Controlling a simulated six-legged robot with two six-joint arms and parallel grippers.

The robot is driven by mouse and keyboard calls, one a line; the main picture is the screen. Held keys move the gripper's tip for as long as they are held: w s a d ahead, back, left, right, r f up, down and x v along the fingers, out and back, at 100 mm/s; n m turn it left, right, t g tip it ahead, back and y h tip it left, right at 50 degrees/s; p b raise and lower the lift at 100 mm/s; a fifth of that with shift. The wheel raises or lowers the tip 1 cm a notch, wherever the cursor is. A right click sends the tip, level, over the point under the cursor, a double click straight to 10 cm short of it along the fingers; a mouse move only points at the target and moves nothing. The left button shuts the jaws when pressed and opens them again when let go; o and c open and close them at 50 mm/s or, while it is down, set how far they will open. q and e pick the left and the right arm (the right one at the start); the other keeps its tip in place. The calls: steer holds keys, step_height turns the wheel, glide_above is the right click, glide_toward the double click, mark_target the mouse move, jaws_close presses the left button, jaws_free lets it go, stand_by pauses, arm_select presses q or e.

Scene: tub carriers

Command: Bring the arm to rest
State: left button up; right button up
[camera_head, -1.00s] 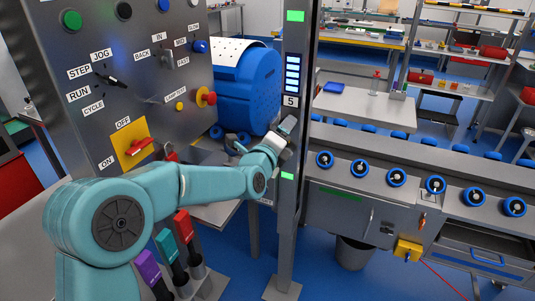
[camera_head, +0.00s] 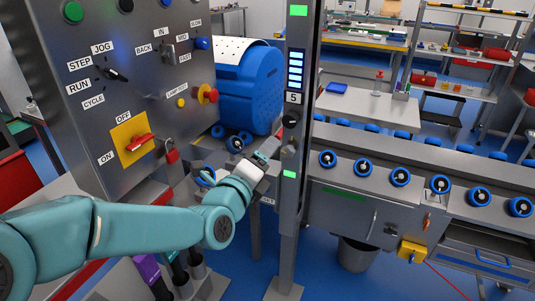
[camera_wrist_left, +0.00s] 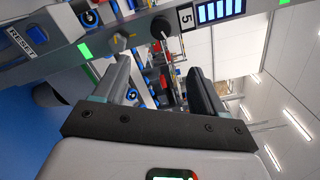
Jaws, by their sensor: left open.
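My left arm comes in from the lower left in the head view, across the front of the control panel (camera_head: 140,70). My left gripper (camera_head: 272,146) is at its end, just left of the grey post (camera_head: 291,225) marked 5. In the left wrist view the two dark fingers of the gripper (camera_wrist_left: 160,75) stand apart with nothing held between them. The post, with its black knob (camera_wrist_left: 161,27) and grey lever knob (camera_wrist_left: 122,40), lies beyond the fingertips. My right gripper is not in view.
The panel carries a yellow-backed red switch (camera_head: 139,142) and a red padlock (camera_head: 172,152) close to my arm. A blue drum (camera_head: 247,90) stands behind. A conveyor (camera_head: 440,165) with several blue-rimmed carriers runs right of the post. A bin (camera_head: 356,256) is below.

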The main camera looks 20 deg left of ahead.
arm_select(q)
steer(key=shift+a, duration=0.1)
steer(key=s+d+f+n+g+p, duration=0.15)
steer(key=f+g, duration=0.25)
steer(key=f, duration=0.8)
steer(key=s+d+f+n+g+p, duration=0.1)
steer(key=s+d+f+g+p, duration=0.2)
steer(key=f, duration=1)
steer(key=s+d+f+n+g+h, duration=0.1)
steer(key=s+f+n+g, duration=0.4)
steer(key=s+n, duration=0.6)
steer(key=s+d+f+n+g+h+p, duration=0.1)
steer(key=s+d+f+n+g, duration=0.3)
steer(key=s+f+n, duration=0.6)
steer(key=shift+s+d+f+n+g+h, duration=0.2)
steer(key=shift+s+d+n+g+h, duration=0.15)
steer(key=shift+s+n+g+h, duration=0.55)
steer(key=shift+n, duration=0.25)
